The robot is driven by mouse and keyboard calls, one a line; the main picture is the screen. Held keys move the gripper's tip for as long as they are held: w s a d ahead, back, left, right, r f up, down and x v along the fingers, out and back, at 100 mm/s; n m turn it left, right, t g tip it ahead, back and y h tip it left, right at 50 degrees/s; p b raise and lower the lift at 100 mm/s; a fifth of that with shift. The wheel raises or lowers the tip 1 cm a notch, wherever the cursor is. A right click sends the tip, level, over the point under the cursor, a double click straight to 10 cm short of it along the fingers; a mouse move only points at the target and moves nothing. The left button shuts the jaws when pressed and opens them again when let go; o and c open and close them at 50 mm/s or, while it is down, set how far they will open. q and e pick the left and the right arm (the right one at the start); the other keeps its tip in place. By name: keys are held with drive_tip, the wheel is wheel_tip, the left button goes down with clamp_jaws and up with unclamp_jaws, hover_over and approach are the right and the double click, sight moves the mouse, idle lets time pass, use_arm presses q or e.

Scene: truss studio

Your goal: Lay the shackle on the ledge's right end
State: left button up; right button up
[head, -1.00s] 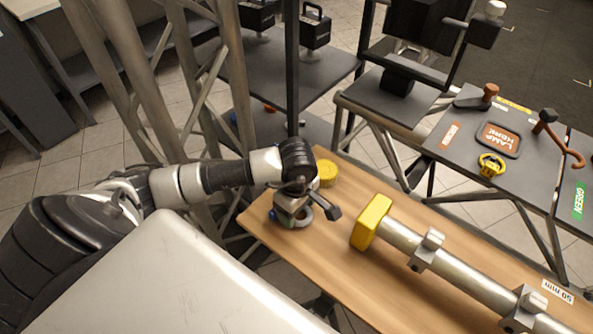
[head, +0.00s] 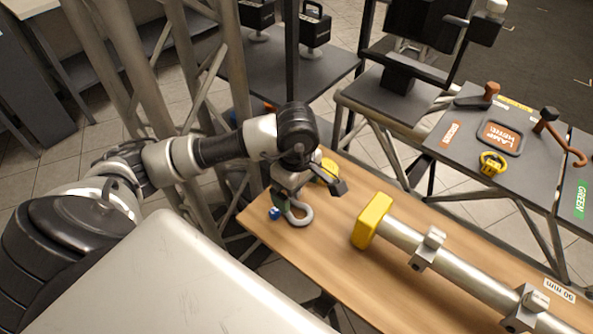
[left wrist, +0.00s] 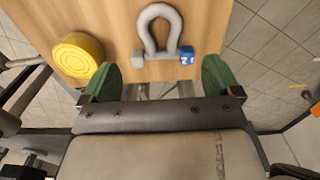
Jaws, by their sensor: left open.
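The shackle (head: 303,215) is a grey U-shaped bow with a blue pin end. It lies on a wooden tabletop (head: 335,277) near its left end. My left gripper (head: 287,196) is over the pin side of the shackle and partly hides it in the head view. In the left wrist view the shackle (left wrist: 176,30) lies just beyond the open green fingertips (left wrist: 160,80), with its bow pointing away and the blue end at right. Nothing is between the fingers. I cannot tell which surface is the ledge. My right gripper is not in view.
A yellow disc (left wrist: 77,54) lies beside the shackle. A metal tube with a yellow end block (head: 371,221) lies along the tabletop. Dark tables (head: 464,163) with small gear stand behind at right. Truss legs (head: 165,80) rise at left. Bare wood lies in front of the tube.

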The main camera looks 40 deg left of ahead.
use_arm(q)
drive_tip(key=shift+r, duration=2.3)
